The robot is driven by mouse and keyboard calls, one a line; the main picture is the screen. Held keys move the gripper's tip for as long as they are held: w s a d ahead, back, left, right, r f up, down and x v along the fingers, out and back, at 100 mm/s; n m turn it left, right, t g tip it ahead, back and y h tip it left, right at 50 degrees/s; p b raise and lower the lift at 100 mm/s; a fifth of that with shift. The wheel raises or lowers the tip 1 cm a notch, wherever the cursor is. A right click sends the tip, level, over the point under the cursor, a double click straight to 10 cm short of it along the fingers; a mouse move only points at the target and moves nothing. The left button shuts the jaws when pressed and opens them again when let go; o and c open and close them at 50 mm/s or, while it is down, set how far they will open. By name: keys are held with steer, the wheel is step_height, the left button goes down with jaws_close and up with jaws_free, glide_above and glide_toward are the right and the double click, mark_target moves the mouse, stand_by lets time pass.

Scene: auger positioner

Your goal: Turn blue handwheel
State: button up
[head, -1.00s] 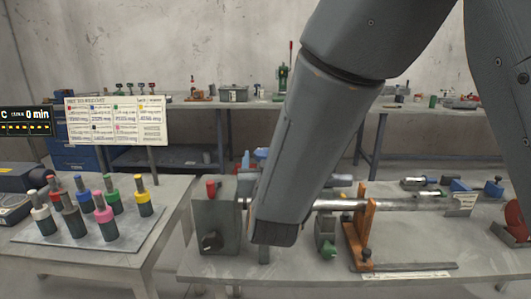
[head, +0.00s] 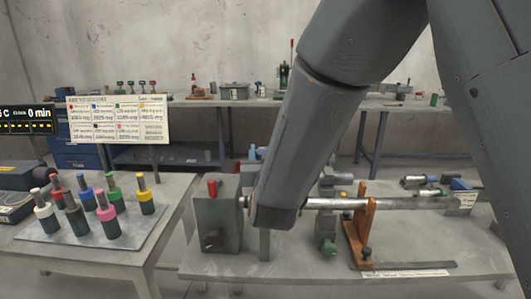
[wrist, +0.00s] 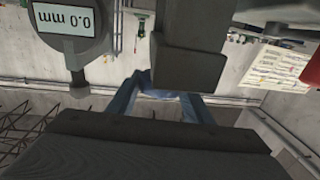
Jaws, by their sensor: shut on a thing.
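In the wrist view, a blue part (wrist: 124,97), seemingly the blue handwheel, shows in the gap between two dark blocks that look like my gripper's jaws (wrist: 163,97). My gripper is shut on it. Most of the wheel is hidden, so its turn angle cannot be told. In the head view my arm hides my gripper and the wheel. The auger positioner's grey housing (head: 214,222) with a red knob on top stands left of the arm's lower end. A steel shaft (head: 400,203) runs right from behind the arm through an orange-brown stand (head: 360,230).
A gauge (wrist: 75,20) reading 0.0 mm is close by in the wrist view. A flat bar (head: 410,265) lies at the bench front.

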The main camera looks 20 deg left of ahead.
steer(key=shift+y, duration=0.3)
steer(key=n+g+y+b, duration=0.1)
steer(key=n+y+b, duration=0.1)
steer(key=n+g+y+b, duration=0.2)
steer(key=y+b, duration=0.1)
steer(key=shift+w+d+f, duration=0.1)
steer(key=shift+d+f, duration=0.05)
steer(key=shift+n+g+y+b, duration=0.8)
steer(key=shift+n+g+y, duration=0.7)
steer(key=shift+g+y, duration=0.25)
steer(key=shift+n+g, duration=0.3)
steer(key=shift+g, duration=0.05)
steer(key=o, duration=1.1)
steer(key=shift+c, duration=0.2)
steer(key=b+v, duration=0.1)
steer(key=v, duration=0.6)
steer(key=shift+s+d, duration=0.25)
steer(key=shift+s, duration=0.1)
